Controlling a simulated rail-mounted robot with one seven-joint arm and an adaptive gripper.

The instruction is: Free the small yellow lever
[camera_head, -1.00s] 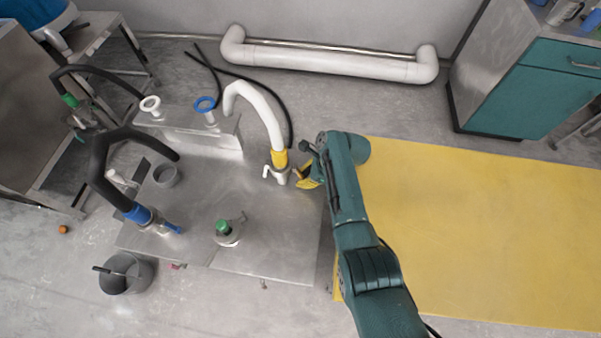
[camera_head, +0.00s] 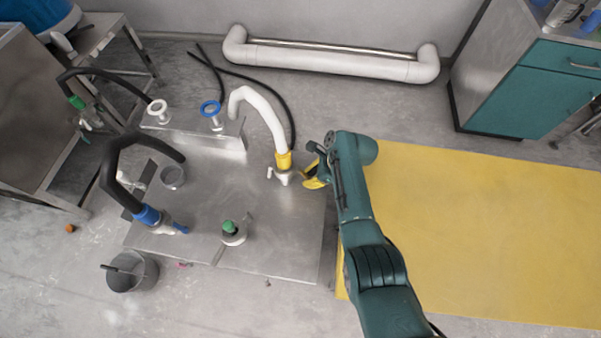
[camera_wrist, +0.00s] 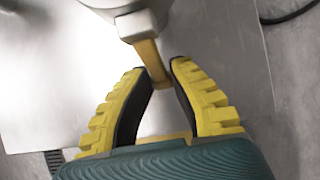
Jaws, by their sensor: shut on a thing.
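The small yellow lever (camera_wrist: 152,62) sticks out from a pale metal fitting (camera_wrist: 138,18) at the top of the wrist view. My gripper (camera_wrist: 163,74) has ridged yellow fingers with black inner pads, shut on the lever near its outer end. In the head view my gripper (camera_head: 315,176) is just right of the fitting (camera_head: 284,177) under the yellow collar (camera_head: 284,160) of a white hose (camera_head: 262,112). The lever cannot be made out there.
The metal table (camera_head: 205,200) carries a green-topped fitting (camera_head: 232,231), a blue-ended black hose (camera_head: 148,216) and a grey cup (camera_head: 173,176). Blue (camera_head: 211,110) and white (camera_head: 157,109) ring handles stand at its back. A yellow mat (camera_head: 480,230) lies clear on the right.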

